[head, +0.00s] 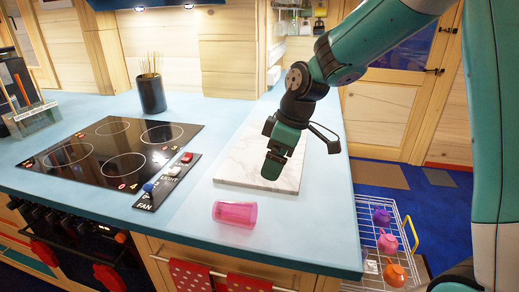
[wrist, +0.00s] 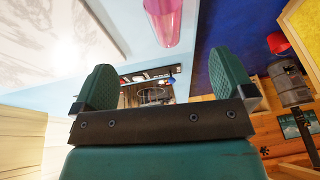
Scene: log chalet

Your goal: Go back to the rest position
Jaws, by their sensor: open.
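My gripper (head: 274,165) hangs over the white marble board (head: 233,168) on the light blue counter in the head view. In the wrist view its two green fingers stand wide apart with nothing between them, so my gripper (wrist: 160,90) is open and empty. A pink translucent cup (head: 236,213) lies on its side on the counter, in front of the board and apart from the gripper. The cup also shows at the top of the wrist view (wrist: 163,20), beyond the fingertips.
A black cooktop (head: 110,150) with a button panel (head: 167,180) lies left. A dark pot of sticks (head: 151,94) stands behind it. A wire rack (head: 400,240) with colored cups (head: 387,241) is at the lower right, past the counter edge. Red dotted towels (head: 190,275) hang in front.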

